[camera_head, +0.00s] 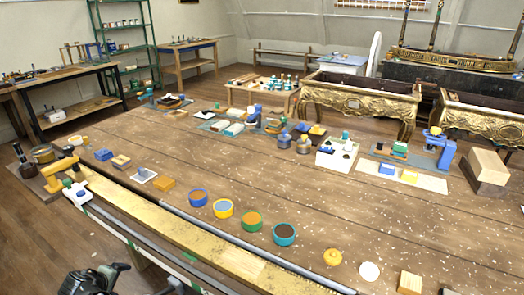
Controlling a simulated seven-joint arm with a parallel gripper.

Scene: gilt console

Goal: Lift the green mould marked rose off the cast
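No marking reading "rose" is legible at this size, so I cannot tell which piece is the green mould. A small green block (399,149) sits on a stack at the right of the bench, beside a blue press (440,146). A small green-topped piece (345,136) stands on a white tray (327,161) left of it. No cast can be told apart with certainty. My gripper (108,274) seems to be the dark, pale-tipped part at the lower left edge, far from these pieces. Its fingers are too unclear to read, and I see nothing held.
The wooden bench (330,215) has bare room in its middle. Several coloured bowls, among them a teal one (284,234), stand along the front. A long yellowish beam (165,224) and a metal rail run along the near edge. Wooden blocks (487,168) stand far right.

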